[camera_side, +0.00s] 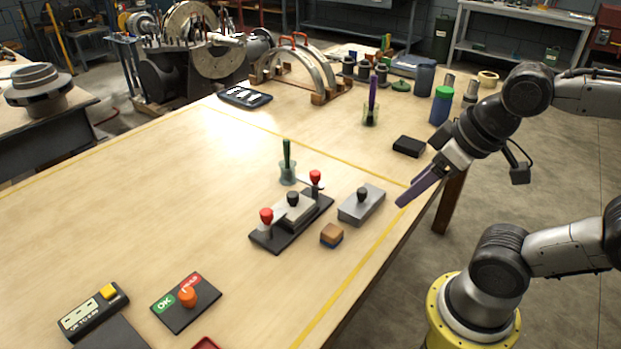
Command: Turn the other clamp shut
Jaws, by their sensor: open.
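A black base (272,240) on the table holds a grey casing block with a black knob (295,207). A clamp with a red knob stands at each end of the base: the near-left clamp (266,217) and the far-right clamp (315,178). A pale bar shows beside the far-right clamp's knob; how far each clamp is turned is too small to tell. A second grey block with a black knob (362,205) lies apart, right of the base. My gripper (403,202) has purple fingers, open and empty, above the table's right edge, right of both clamps.
A wood-and-blue block (332,235) lies close to the base. A cup with a green stick (288,170) stands behind it. A black box (409,146) and a blue bottle (441,106) stand further back. An OK panel with an orange knob (187,297) lies front left.

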